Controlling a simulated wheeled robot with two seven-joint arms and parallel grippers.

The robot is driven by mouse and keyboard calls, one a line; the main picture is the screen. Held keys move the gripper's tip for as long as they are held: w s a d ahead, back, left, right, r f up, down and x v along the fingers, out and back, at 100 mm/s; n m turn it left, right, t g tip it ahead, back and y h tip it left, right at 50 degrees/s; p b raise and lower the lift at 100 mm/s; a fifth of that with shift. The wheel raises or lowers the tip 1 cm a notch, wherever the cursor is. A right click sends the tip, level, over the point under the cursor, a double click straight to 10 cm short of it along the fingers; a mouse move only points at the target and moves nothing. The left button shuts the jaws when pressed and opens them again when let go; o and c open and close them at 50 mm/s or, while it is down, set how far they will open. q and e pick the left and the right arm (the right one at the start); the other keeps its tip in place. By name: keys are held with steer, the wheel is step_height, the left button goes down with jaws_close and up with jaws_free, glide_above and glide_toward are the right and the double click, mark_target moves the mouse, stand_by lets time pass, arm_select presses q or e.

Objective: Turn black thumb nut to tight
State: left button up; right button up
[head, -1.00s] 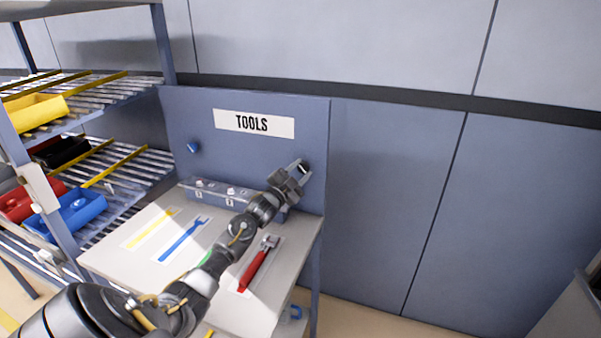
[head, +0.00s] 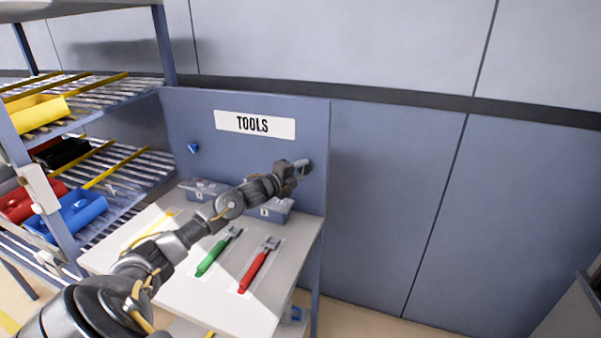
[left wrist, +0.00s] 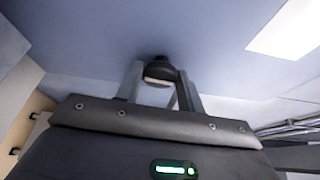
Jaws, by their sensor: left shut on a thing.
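The black thumb nut (left wrist: 160,68) sits on the blue panel and shows between my fingertips in the left wrist view. In the head view it is mostly hidden by my gripper. My left gripper (head: 303,166) is at the right side of the panel, its fingers pointing at the panel. In the left wrist view my left gripper (left wrist: 160,84) has its two fingers closed on either side of the nut. A blue knob (head: 193,148) is on the left part of the same panel. My right gripper is not in view.
The blue panel (head: 240,180) carries a TOOLS sign (head: 254,124). Below it, a white bench top (head: 225,300) holds a green tool (head: 218,252) and a red wrench (head: 259,265). A rack with a yellow bin (head: 33,113) and a blue bin (head: 68,213) stands at left.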

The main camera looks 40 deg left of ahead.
arm_select(q)
steer(key=shift+m, duration=0.5)
steer(key=shift+d+g, duration=0.1)
steer(key=shift+g, duration=0.2)
steer(key=o, duration=1)
steer(key=shift+s+f+b, duration=0.1)
steer(key=shift+s+b, duration=0.2)
steer(key=shift+s, duration=0.2)
steer(key=shift+s+a+r+b, duration=0.15)
steer(key=shift+s+b, duration=0.35)
steer(key=shift+s, duration=1.15)
steer(key=shift+s+a+r+b, duration=0.15)
steer(key=shift+s+b, duration=0.3)
steer(key=shift+s, duration=1.15)
steer(key=shift+s+r+b, duration=0.2)
steer(key=shift+s+b, duration=0.3)
steer(key=shift+s, duration=1.15)
